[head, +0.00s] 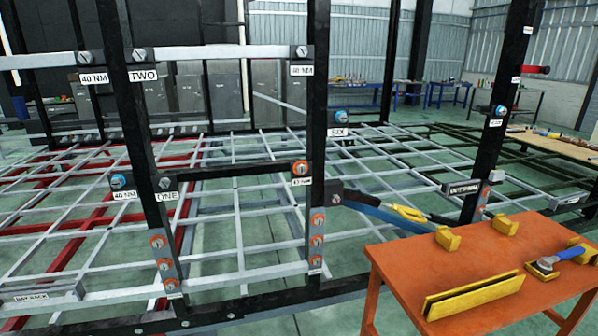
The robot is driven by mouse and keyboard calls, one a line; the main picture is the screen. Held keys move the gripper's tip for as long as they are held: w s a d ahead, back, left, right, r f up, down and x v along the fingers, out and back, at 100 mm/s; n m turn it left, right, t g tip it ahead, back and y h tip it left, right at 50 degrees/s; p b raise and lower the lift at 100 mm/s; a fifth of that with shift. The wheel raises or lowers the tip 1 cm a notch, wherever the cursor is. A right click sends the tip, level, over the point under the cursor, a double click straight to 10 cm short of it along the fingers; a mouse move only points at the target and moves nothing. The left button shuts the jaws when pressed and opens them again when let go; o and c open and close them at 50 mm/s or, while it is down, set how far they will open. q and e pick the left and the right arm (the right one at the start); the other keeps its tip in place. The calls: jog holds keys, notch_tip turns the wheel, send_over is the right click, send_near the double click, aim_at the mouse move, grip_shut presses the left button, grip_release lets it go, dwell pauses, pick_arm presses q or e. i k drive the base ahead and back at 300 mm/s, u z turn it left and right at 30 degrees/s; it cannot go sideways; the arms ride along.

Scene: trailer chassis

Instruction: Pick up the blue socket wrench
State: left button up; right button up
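A tool with a blue handle (571,254) and a grey head (543,266) lies on the orange table (415,275) at the right of the head view. It touches or rests in yellow holders (582,248) near the table's right side. It may be the blue socket wrench; its exact type is hard to tell at this size. A long blue bar (375,208) with a yellow part (409,213) slants behind the table, beside the chassis frame; I cannot tell what it is.
Yellow blocks (447,238) and a long yellow holder (475,296) stand on the orange table. Black posts (317,130) and grey bars of the chassis (225,278), with labelled bolts, fill the left and middle. Blue workbenches (447,90) stand far back.

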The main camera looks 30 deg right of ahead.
aim_at(544, 267)
jog(key=z, duration=3.45)
jog(key=i, duration=2.9)
jog(key=u, duration=3.6)
